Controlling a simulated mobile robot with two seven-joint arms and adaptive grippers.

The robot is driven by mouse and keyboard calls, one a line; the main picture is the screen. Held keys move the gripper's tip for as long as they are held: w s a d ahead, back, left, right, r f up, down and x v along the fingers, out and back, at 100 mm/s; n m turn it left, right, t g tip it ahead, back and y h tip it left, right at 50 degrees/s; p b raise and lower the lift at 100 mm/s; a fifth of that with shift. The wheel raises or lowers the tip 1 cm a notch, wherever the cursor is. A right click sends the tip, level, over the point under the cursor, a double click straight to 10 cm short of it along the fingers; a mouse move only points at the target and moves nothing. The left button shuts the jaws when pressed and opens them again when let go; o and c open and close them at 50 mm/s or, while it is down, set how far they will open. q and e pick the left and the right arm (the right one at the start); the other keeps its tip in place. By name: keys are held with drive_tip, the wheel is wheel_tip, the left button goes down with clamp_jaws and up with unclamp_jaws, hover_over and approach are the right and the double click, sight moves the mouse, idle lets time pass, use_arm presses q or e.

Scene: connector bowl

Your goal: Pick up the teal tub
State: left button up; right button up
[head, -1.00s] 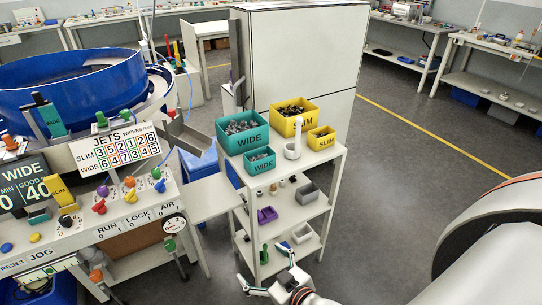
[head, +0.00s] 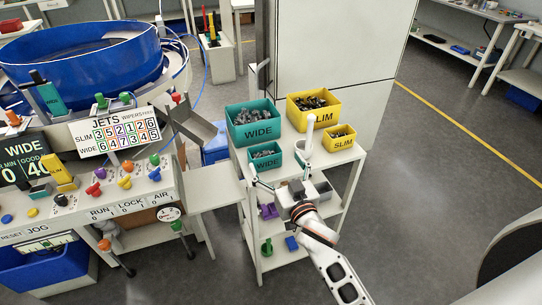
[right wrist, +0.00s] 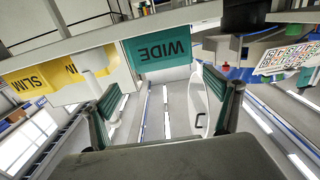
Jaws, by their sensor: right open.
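Two teal tubs marked WIDE, filled with small grey parts, stand on the top shelf of a white rack: a large teal tub (head: 252,131) at the back and a small teal tub (head: 265,163) in front. My right gripper (head: 277,172) is open and empty, just in front of the small tub, its fingers pointing toward it. In the right wrist view a teal tub (right wrist: 163,66), seemingly the small one, shows upside down beyond and between the open fingers (right wrist: 165,105), apart from them. My left gripper is not in view.
A large yellow tub (head: 314,117) and a small yellow tub (head: 341,145), marked SLIM, stand to the right. A white upright post (head: 309,132) stands close beside the small teal tub. A control bench (head: 125,200) is at left. Floor is clear at right.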

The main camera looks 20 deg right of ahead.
sight(268, 157)
drive_tip(key=w, duration=0.5)
drive_tip(key=w+a+f, duration=0.1)
drive_tip(key=w, duration=0.1)
drive_tip(key=shift+w+a, duration=0.1)
drive_tip(key=shift+w, duration=0.15)
drive_tip(key=c, duration=1.2)
